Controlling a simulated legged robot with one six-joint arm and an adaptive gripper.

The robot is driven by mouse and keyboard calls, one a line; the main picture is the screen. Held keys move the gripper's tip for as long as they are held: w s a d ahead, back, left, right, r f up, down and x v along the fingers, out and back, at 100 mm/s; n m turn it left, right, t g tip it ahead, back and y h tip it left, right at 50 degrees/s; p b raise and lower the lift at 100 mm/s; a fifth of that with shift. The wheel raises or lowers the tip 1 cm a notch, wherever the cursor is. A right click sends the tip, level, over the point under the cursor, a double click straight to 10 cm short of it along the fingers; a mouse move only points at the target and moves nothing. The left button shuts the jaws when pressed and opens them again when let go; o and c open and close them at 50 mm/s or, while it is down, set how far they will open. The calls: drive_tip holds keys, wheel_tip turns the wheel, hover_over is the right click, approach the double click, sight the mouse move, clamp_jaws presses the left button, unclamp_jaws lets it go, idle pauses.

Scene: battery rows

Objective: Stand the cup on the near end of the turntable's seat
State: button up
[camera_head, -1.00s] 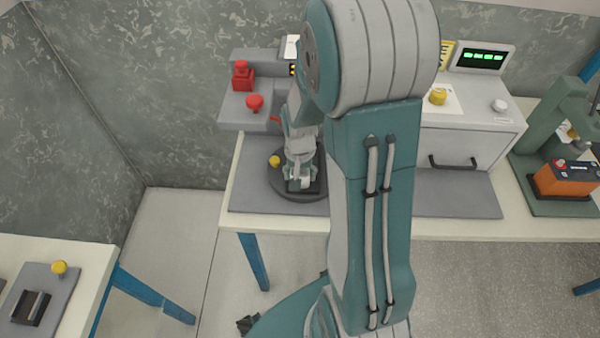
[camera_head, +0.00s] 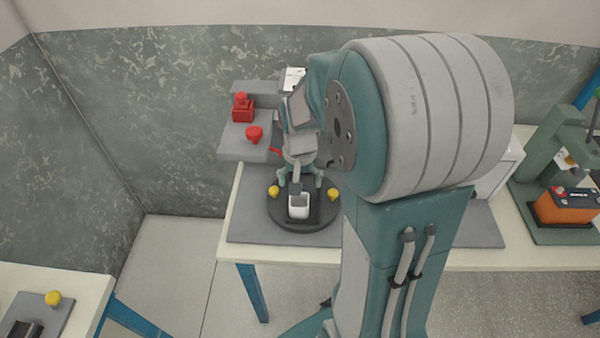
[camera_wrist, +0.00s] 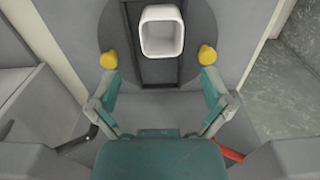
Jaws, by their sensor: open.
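The white square cup (camera_head: 299,207) stands upright on the near end of the dark seat (camera_head: 316,215) of the round turntable (camera_head: 284,223). In the wrist view the cup (camera_wrist: 162,38) shows its open top, above the picture's middle, on the dark seat (camera_wrist: 158,75). My gripper (camera_head: 300,178) is open and empty. It is behind the cup as seen from the head, with its fingers spread and apart from the cup. In the wrist view both fingers of my gripper (camera_wrist: 160,82) show below the cup with clear space between them.
Yellow knobs (camera_head: 273,191) (camera_head: 333,195) flank the seat. A red knob (camera_head: 254,134) and a red block (camera_head: 242,107) are on the grey unit behind left. A green press (camera_head: 550,140) with an orange battery (camera_head: 566,207) stands at right. The mat (camera_head: 243,230) left of the turntable is clear.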

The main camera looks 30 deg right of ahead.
drive_tip(key=s+a+r+n+t, duration=0.5)
drive_tip(key=s+a+r, duration=0.5)
drive_tip(key=r, duration=0.5)
drive_tip(key=s+n, duration=0.1)
drive_tip(key=s, duration=0.1)
drive_tip(key=shift+s+a+n+t, duration=0.3)
drive_tip(key=shift+s+a+n, duration=0.1)
drive_tip(key=shift+d, duration=0.1)
